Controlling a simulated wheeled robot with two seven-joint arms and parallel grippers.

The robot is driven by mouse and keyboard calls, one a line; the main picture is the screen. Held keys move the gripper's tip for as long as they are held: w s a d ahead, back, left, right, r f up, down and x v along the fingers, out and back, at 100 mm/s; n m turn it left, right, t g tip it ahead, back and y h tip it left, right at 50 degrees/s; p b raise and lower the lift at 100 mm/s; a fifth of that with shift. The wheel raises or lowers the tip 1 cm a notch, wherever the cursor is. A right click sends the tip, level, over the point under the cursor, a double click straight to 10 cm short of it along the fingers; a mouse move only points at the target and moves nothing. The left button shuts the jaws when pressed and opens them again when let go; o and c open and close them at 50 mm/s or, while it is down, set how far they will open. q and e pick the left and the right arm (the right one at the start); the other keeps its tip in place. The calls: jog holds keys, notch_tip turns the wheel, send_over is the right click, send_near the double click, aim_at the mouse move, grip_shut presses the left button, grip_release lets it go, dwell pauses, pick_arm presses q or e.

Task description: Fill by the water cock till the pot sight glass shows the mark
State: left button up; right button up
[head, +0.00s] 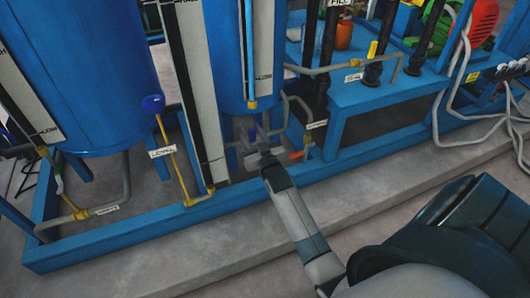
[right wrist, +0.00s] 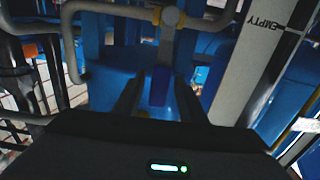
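My right gripper (head: 258,143) is low in front of the blue pipework frame, below the middle blue tank (head: 233,60). In the right wrist view its two dark fingers (right wrist: 159,100) stand apart, with a blue valve lever (right wrist: 160,85) between them. Gaps show on both sides of the lever. A sight glass (head: 250,45) with a blue column runs up the middle tank, beside a white scale marked LOW (head: 264,77). Its upper end is out of view. My left gripper is not in view.
A large blue tank (head: 90,70) stands at the left. An orange lever (head: 300,154) is just right of my right gripper. White hoses (head: 470,143) hang at the right. The concrete floor in front is clear.

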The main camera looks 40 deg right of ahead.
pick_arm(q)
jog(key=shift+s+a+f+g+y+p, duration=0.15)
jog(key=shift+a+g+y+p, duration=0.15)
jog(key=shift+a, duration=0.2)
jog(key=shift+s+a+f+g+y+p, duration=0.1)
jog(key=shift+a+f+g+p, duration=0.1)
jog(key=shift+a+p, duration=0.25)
pick_arm(e)
jog(key=v, duration=1.4)
jog(key=shift+s+a, duration=0.2)
jog(key=shift+s, duration=0.15)
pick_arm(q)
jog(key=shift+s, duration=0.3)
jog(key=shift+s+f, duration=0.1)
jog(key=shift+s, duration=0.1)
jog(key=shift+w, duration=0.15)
